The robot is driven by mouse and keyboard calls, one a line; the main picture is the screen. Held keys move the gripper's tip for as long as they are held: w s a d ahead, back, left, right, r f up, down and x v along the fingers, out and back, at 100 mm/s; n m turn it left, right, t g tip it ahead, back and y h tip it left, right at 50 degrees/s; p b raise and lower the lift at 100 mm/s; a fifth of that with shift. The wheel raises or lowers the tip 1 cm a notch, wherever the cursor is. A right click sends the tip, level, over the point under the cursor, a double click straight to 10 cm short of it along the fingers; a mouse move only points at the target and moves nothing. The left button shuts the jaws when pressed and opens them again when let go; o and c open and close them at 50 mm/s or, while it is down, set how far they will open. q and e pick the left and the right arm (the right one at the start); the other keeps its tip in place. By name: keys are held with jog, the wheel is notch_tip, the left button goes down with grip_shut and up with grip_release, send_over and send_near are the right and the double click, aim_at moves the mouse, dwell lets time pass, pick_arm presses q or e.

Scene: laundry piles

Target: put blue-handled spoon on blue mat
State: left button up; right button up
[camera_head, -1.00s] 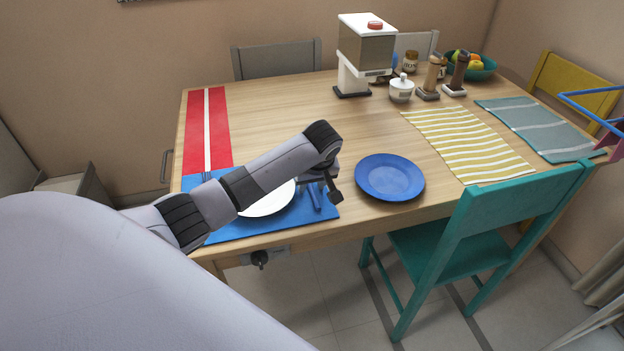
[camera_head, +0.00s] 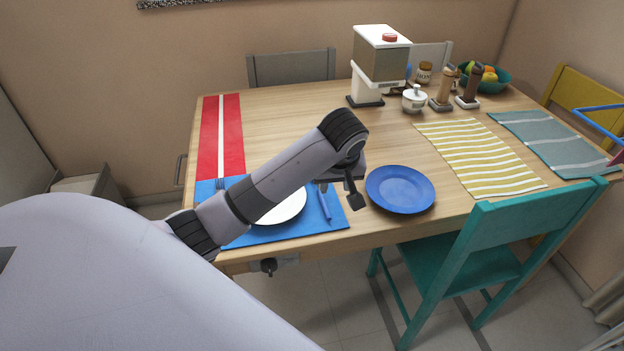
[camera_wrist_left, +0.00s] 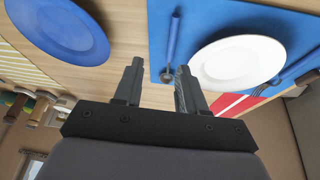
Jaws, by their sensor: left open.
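The blue-handled spoon (camera_head: 326,205) lies on the blue mat (camera_head: 338,222), to the right of the white plate (camera_head: 287,209). In the left wrist view, the spoon's blue handle (camera_wrist_left: 174,38) points away from me and its grey bowl is beside the right-hand finger. The mat (camera_wrist_left: 160,22) and white plate (camera_wrist_left: 242,62) also show there. My left gripper (camera_wrist_left: 158,68) is open, with nothing between its fingers. In the head view, the left gripper (camera_head: 350,190) is above the table near the mat's right edge. My right gripper is out of view.
A blue plate (camera_head: 400,189) is just right of the mat. A blue-handled fork (camera_head: 220,184) lies left of the white plate. A red mat (camera_head: 233,140), striped yellow mat (camera_head: 480,160) and grey-green mat (camera_head: 545,143) lie farther off. A teal chair (camera_head: 470,240) stands at the front.

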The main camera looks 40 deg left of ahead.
pick_arm(q)
jog(key=d+f+m, duration=0.1)
jog(key=f, duration=0.1)
jog(key=s+d+f+m+t+h, duration=0.1)
jog(key=d, duration=0.1)
jog(key=s+d+f+m+h, duration=0.1)
jog(key=f, duration=0.1)
jog(key=shift+s+d+f+t, duration=0.2)
jog(key=shift+d+f+t, duration=0.05)
jog(key=shift+f+t, duration=0.1)
jog(key=s+d+f+m+t+h, duration=0.1)
jog(key=s+f+m, duration=0.3)
jog(key=s, duration=0.6)
jog(key=s+d+f+m+t+h, duration=0.2)
jog(key=s+d+f+m+t, duration=0.1)
jog(key=s+f, duration=0.4)
jog(key=s+m+t, duration=0.1)
jog(key=s, duration=0.2)
jog(key=shift+s+d+f, duration=0.2)
jog(key=shift+r, duration=0.1)
jog(key=shift+r+p, duration=0.3)
jog(key=shift+p, duration=0.1)
